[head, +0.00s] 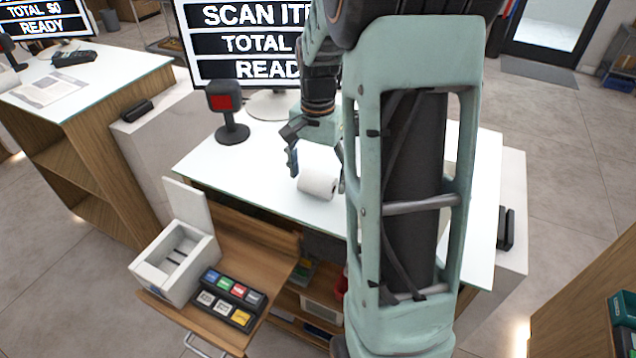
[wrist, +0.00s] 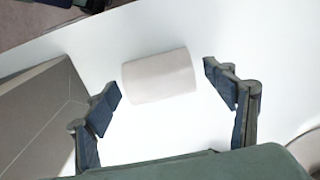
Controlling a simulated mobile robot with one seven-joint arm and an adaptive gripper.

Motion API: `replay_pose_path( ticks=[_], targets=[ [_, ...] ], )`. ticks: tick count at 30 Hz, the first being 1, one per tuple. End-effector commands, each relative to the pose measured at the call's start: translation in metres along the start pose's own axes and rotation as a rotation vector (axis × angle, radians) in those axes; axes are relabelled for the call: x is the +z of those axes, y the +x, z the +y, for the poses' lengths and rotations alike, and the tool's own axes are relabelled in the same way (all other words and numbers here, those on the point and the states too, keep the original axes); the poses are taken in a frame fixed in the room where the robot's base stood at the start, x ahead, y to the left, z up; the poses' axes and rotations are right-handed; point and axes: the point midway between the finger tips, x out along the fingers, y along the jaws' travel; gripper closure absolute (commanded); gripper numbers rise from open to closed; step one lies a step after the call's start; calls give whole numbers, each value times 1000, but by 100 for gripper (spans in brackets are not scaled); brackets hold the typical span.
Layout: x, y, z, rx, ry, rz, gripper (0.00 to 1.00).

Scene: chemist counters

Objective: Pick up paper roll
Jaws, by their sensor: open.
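In the wrist view the paper roll (wrist: 160,76) lies between and a little beyond the two open fingertips of my gripper (wrist: 162,84). A gap shows on each side, and neither finger touches the roll there. My arm hides part of the counter to the right.
A scanner with a red face (head: 227,110) stands on the counter left of the roll. A large screen (head: 245,45) stands behind. Below the front edge, a pulled-out wooden drawer (head: 245,245) holds a white box (head: 175,262) and a keypad (head: 228,296).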

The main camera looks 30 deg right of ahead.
Motion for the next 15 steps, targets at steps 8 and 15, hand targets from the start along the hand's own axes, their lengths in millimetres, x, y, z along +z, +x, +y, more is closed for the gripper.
replay_pose_path(
  ticks=[8, 15],
  targets=[
    [0, 0, 0, 0, 0, 0, 34],
    [0, 0, 0, 0, 0, 0, 61]
  ],
)
